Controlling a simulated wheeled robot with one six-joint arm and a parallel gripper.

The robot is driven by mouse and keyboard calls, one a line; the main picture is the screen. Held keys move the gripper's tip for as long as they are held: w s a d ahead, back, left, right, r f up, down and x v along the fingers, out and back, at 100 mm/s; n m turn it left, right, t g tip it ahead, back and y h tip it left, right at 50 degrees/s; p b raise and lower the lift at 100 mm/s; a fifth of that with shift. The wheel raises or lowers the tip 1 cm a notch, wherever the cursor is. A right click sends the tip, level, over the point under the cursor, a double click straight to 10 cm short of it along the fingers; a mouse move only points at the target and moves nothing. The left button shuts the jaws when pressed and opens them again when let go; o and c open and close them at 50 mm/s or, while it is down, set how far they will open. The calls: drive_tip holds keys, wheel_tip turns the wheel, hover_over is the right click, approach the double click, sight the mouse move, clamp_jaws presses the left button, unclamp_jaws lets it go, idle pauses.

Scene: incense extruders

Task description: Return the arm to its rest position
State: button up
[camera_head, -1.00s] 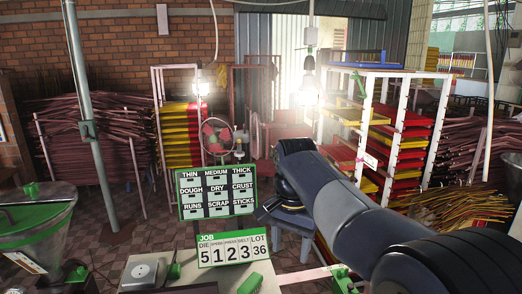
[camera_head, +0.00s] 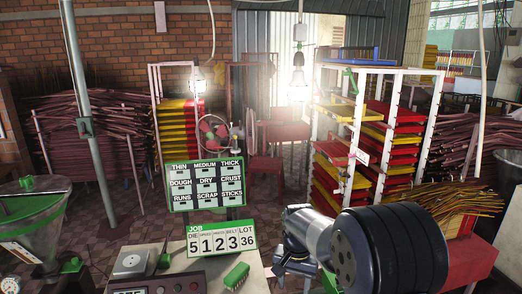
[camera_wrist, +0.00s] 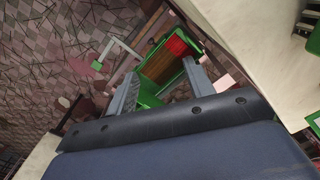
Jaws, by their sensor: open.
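My gripper (camera_head: 293,268) shows in the head view at the lower middle, just right of the pale bench (camera_head: 262,284), with my arm folded in at the right. In the wrist view my gripper (camera_wrist: 160,88) has its two grey fingers spread apart. A green-framed thing (camera_wrist: 152,100) with brown and red parts shows between and beyond the fingers. It looks farther off, and I see no finger closed on it.
The job sign (camera_head: 222,240) and the green label board (camera_head: 206,186) stand left of my gripper. A red stand with yellow sticks (camera_head: 465,255) is at the right. A shelf of red and yellow trays (camera_head: 395,150) stands behind.

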drive_tip(key=s+d+f+n, duration=0.1)
drive_tip(key=d+f, duration=0.2)
drive_tip(key=f, duration=1.1)
drive_tip(key=shift+s+n, duration=0.15)
drive_tip(key=shift+n, duration=0.15)
